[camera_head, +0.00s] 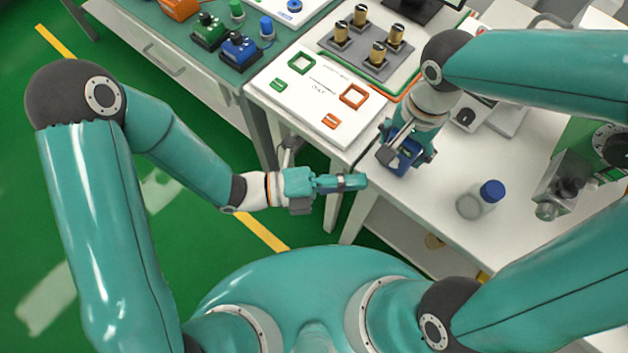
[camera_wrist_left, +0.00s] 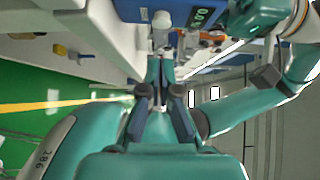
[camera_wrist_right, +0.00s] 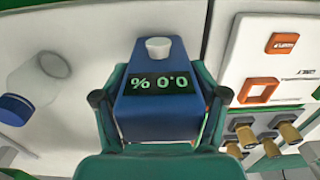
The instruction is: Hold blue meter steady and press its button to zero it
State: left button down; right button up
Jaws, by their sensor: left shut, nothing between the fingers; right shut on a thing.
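The blue meter (camera_head: 404,158) is at the near edge of the white table, held between the fingers of my right gripper (camera_head: 402,148). In the right wrist view the meter (camera_wrist_right: 160,122) has a finger on each side, and its display reads 0.0 %, upside down. Its pale button (camera_wrist_right: 158,48) is on the end. My left gripper (camera_head: 362,181) is shut and empty, off the table edge and left of the meter. In the left wrist view the fingertips (camera_wrist_left: 160,58) point toward the button (camera_wrist_left: 162,24); contact cannot be seen there, and the head view shows a gap.
A clear bottle with a blue cap (camera_head: 482,200) stands right of the meter. A white board (camera_head: 318,90) with green and orange frames and a grey tray (camera_head: 368,50) of brass-coloured weights lie behind. Blue and green devices (camera_head: 238,50) sit on the green table.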

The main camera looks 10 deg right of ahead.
jog(key=shift+s+a+f, duration=0.1)
jog(key=shift+s+f, duration=0.15)
jog(key=shift+f, duration=0.1)
pick_arm(q)
jog(key=a, duration=0.7)
jog(key=shift+w+f, duration=0.15)
jog(key=shift+w, duration=0.05)
jog(key=shift+a, duration=0.1)
pick_arm(e)
jog(key=o, duration=1.1)
jog(key=shift+c, duration=0.2)
jog(key=o, duration=0.5)
jog(key=shift+w, duration=0.15)
pick_arm(q)
jog(key=shift+w, duration=0.15)
pick_arm(e)
jog(key=shift+r, duration=0.1)
jog(key=shift+r, duration=0.1)
